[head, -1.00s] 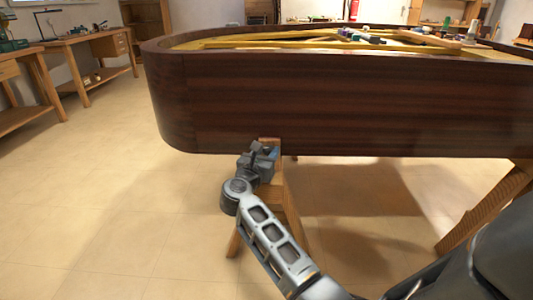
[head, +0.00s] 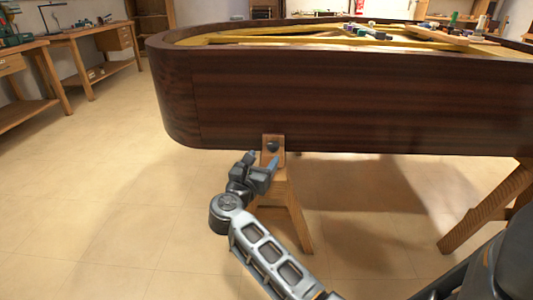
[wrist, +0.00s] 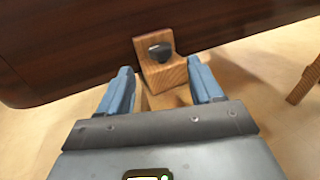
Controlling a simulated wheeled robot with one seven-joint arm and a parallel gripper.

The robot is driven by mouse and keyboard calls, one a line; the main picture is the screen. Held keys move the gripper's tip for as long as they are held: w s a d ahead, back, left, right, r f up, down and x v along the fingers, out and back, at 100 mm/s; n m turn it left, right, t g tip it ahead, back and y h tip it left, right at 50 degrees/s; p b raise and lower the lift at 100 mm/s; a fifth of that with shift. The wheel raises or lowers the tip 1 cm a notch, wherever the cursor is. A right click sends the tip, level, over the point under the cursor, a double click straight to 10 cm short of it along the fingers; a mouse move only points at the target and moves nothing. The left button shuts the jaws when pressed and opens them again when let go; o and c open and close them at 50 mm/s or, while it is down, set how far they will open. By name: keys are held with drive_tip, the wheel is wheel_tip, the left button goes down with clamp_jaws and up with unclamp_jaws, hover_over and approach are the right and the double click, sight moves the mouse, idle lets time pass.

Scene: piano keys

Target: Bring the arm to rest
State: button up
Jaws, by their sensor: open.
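My gripper (head: 262,164) is in front of a wooden trestle in the head view, below the side of a dark wooden piano case (head: 350,100). In the wrist view my gripper (wrist: 163,90) shows two blue fingers spread apart with nothing between them. Beyond the fingertips is the trestle's wooden block (wrist: 160,70) with a dark round knob (wrist: 160,50) on it. The fingers look apart from the knob. The knob also shows in the head view (head: 272,147), just above and right of the gripper.
The piano case overhangs the trestle. Another slanted wooden leg (head: 485,205) stands at the right. Workbenches (head: 90,45) line the left wall. Tools and small parts (head: 365,32) lie on top of the piano. The tiled floor (head: 110,190) at the left is clear.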

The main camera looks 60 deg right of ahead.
drive_tip(key=shift+a, duration=0.4)
drive_tip(key=shift+a, duration=0.1)
drive_tip(key=s+a+r+m+t+y, duration=0.2)
drive_tip(key=s+a+m+t+y, duration=0.6)
drive_tip(key=s+a, duration=0.75)
drive_tip(key=s+a+r+m+t+y, duration=0.1)
drive_tip(key=s+a+m+t+y, duration=0.5)
drive_tip(key=s+a+m+y, duration=0.95)
drive_tip(key=w+a+r+n+h+p, duration=0.1)
drive_tip(key=r+n+h+p, duration=0.1)
drive_tip(key=r+p, duration=0.7)
drive_tip(key=w+a+r+n+h+p, duration=0.1)
drive_tip(key=a+r+n+h+p, duration=0.1)
drive_tip(key=r+p, duration=0.7)
drive_tip(key=shift+w+a+r+n+h+p, duration=0.25)
drive_tip(key=shift+w+r+n+h+p, duration=0.15)
drive_tip(key=shift+h, duration=0.35)
